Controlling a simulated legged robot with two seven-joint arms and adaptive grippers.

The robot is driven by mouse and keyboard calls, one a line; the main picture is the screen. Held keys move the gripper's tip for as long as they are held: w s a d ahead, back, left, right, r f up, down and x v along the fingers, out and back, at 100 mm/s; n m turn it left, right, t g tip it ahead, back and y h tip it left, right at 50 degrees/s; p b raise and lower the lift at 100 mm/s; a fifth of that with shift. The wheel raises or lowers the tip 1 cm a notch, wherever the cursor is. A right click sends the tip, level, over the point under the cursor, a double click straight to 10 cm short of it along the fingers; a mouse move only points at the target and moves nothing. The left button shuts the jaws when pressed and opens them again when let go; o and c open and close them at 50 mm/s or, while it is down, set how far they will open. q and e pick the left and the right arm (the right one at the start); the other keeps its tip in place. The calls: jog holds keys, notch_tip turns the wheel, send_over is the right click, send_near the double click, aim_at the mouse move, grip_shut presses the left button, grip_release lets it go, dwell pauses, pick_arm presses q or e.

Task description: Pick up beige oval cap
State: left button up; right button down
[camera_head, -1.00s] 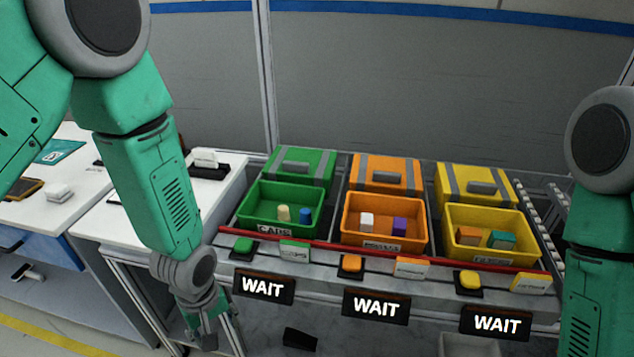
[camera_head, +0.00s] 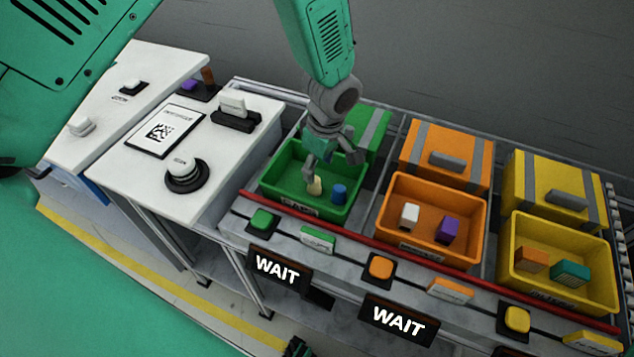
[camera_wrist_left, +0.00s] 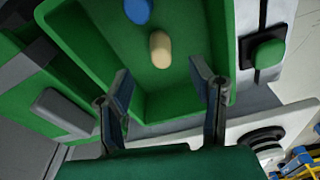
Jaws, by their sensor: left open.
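The beige oval cap (camera_head: 315,186) stands in the green bin (camera_head: 272,186), left of a blue cap (camera_head: 339,194). My left gripper (camera_head: 334,168) is open over this bin, its fingers pointing down. One finger is close to the beige cap in the head view; contact cannot be told. In the left wrist view, the beige cap (camera_wrist_left: 160,50) lies just beyond the open fingertips (camera_wrist_left: 160,76), roughly between them, with nothing held. The blue cap (camera_wrist_left: 138,10) is farther off at the top edge.
An orange bin (camera_head: 390,232) and a yellow bin (camera_head: 520,282) stand to the right, each holding two parts. A red rail (camera_head: 350,240) runs along their front, with buttons and WAIT signs below. A white table (camera_head: 150,190) with a scanner (camera_head: 185,172) is at left.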

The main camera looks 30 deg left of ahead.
aim_at(315, 184)
pick_arm(q)
jog(key=shift+w+a+f, duration=0.1)
jog(key=shift+a+f, duration=0.05)
jog(key=shift+f, duration=0.4)
jog(key=shift+w+a+f, duration=0.1)
jog(key=shift+f, duration=0.4)
jog(key=shift+s+a+f, duration=0.1)
jog(key=shift+s+f, duration=0.05)
jog(key=shift+f, duration=0.45)
notch_tip(315, 184, down, 4)
jog(key=shift+a, duration=0.15)
jog(key=c, duration=1)
